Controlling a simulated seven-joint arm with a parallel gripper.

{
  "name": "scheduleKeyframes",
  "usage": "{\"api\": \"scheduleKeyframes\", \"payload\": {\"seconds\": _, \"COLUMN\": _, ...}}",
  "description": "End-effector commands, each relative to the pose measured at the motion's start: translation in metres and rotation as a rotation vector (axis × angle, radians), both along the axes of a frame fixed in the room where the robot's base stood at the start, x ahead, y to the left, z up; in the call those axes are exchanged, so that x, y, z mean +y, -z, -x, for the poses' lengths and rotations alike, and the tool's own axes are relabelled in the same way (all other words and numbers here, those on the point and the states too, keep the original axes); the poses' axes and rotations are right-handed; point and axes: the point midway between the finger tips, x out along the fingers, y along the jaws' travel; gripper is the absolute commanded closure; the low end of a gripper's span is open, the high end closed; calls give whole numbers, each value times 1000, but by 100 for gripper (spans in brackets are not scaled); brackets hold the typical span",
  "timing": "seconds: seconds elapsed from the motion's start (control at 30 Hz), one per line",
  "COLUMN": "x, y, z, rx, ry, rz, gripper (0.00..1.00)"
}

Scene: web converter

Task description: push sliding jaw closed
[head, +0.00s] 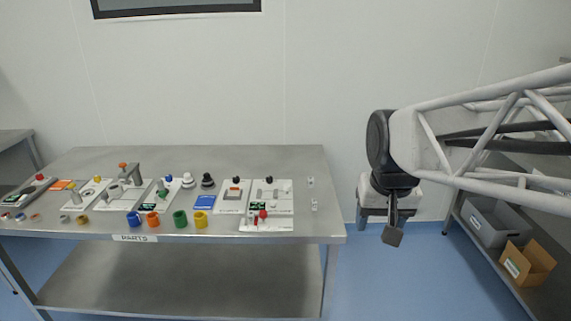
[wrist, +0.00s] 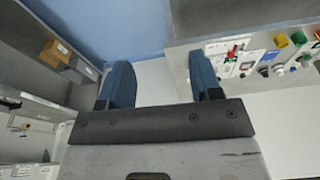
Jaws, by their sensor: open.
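My gripper (head: 392,236) hangs in the air to the right of the table, clear of everything on it. In the wrist view its two dark blue fingers (wrist: 162,82) stand wide apart with nothing between them. Two white panels with small grey fixtures lie near the table's right end: a right panel (head: 284,206) and a left panel (head: 229,207). The sliding jaw may be on one of them, but the parts are too small to tell which or how far open it stands.
The steel table (head: 290,157) holds several panels, knobs and coloured rings, including a green ring (head: 180,219) and a yellow ring (head: 200,219). A cardboard box (head: 528,264) and a grey bin (head: 492,226) sit on a low shelf at right. The floor between is free.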

Motion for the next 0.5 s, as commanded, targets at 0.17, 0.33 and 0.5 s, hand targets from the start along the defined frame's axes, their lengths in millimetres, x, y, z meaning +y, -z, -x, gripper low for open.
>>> {"api": "scheduleKeyframes", "payload": {"seconds": 0.17, "x": 5, "y": -8, "z": -43, "rx": 14, "ry": 12, "rz": -4, "gripper": 42}}
{"api": "scheduleKeyframes", "payload": {"seconds": 0.33, "x": 11, "y": -13, "z": -83, "rx": 25, "ry": 23, "rz": -8, "gripper": 42}}
{"api": "scheduleKeyframes", "payload": {"seconds": 0.5, "x": 17, "y": -15, "z": -124, "rx": 38, "ry": 35, "rz": -11, "gripper": 42}}
